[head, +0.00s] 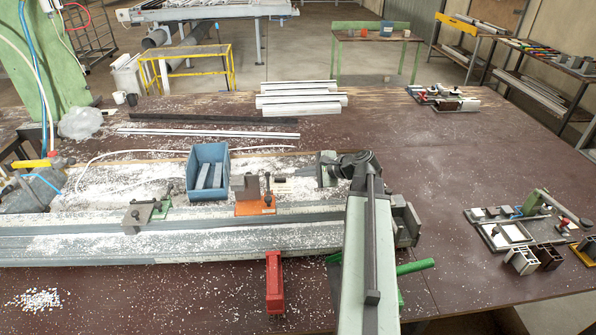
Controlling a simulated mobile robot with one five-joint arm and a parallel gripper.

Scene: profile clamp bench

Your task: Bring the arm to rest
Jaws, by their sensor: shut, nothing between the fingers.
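My arm rises from the bottom edge, right of centre, and bends at a dark joint over the right part of the profile bed. My gripper (330,167) is the small dark end just left of that joint, seen small and partly merged with a dark and green part behind it. Its fingers look shut, with nothing seen in them. A long grey profile bed (70,245), dusted with white chips, runs across the bench below it. An orange-based clamp block (254,207) stands left of my gripper, apart from it.
A blue bin (208,155) with grey pieces stands left of the orange block. A red block (274,283) sits at the bed's front edge. White profiles (300,98) lie at the back. A fixture (520,230) stands at right. Brown bench top (445,160) is clear between.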

